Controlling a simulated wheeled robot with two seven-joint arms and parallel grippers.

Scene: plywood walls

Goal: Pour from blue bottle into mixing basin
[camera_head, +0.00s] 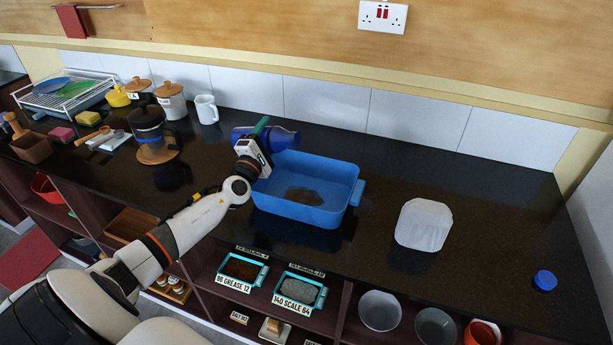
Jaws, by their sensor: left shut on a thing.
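The blue bottle (284,138) is dark blue and lies tilted nearly on its side, above the back left part of the basin. My left gripper (262,142) is shut on it and hides its middle. The mixing basin (335,213) is a light blue rectangular tub on the black counter. A brownish patch shows on the basin's floor; I cannot tell whether it is liquid. The bottle's mouth and any stream are not clear to see. My right gripper is not in view.
A coffee press (148,130), a white mug (207,109) and canisters (170,100) stand at the left. Labelled trays (300,290) sit on the shelf below. The right counter is mostly clear.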

